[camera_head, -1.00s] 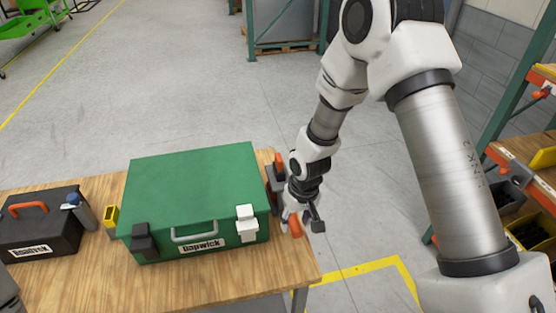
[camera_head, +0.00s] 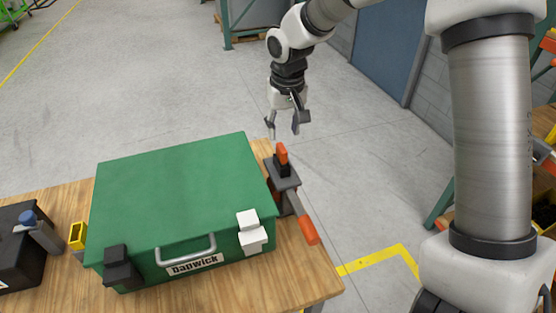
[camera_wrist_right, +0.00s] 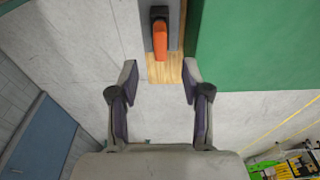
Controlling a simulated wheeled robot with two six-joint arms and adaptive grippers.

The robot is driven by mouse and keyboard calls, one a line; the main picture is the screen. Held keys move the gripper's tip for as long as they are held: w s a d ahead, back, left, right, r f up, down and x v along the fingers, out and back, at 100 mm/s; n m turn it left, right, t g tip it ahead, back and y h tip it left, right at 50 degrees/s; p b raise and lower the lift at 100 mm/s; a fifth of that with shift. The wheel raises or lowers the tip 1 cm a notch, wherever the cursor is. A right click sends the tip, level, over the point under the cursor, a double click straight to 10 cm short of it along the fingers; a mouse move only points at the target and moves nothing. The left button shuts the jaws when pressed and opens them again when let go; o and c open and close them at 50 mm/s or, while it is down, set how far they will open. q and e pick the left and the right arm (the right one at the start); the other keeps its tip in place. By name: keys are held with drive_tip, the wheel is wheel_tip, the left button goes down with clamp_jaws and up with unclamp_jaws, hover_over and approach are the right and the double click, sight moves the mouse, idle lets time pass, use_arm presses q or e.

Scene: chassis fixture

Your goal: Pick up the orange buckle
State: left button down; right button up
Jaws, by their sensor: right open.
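An orange upright piece (camera_head: 282,153), which looks like the orange buckle, stands on a dark grey fixture (camera_head: 284,172) right of the green case. In the right wrist view the orange piece (camera_wrist_right: 160,41) lies at top centre on the grey fixture (camera_wrist_right: 173,14). A second orange part, a bar's grip (camera_head: 308,231), points toward the table's right edge; I cannot rule it out as the buckle. My right gripper (camera_head: 285,128) is open and empty, above and beyond the upright piece. Its fingers also show in the wrist view (camera_wrist_right: 157,78), apart from the orange piece. My left gripper is not visible.
The green case (camera_head: 180,190) stands close left of the fixture. The wooden table (camera_head: 210,288) has a bare front strip. A yellow block (camera_head: 77,235) and a dark toolbox (camera_head: 15,262) are at left. Open floor lies beyond the table.

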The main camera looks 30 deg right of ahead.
sight(282, 147)
drive_tip(key=f, duration=0.2)
drive_tip(key=f+p, duration=0.1)
drive_tip(key=f, duration=0.1)
drive_tip(key=f+p, duration=0.1)
drive_tip(key=f, duration=0.1)
drive_tip(key=shift+w+d+f, duration=0.1)
drive_tip(key=shift+w+f, duration=0.2)
drive_tip(key=shift+w, duration=0.1)
drive_tip(key=shift+f, duration=0.3)
drive_tip(key=shift+w+f, duration=0.1)
drive_tip(key=shift+w, duration=0.05)
drive_tip(key=c, duration=0.6)
clamp_jaws()
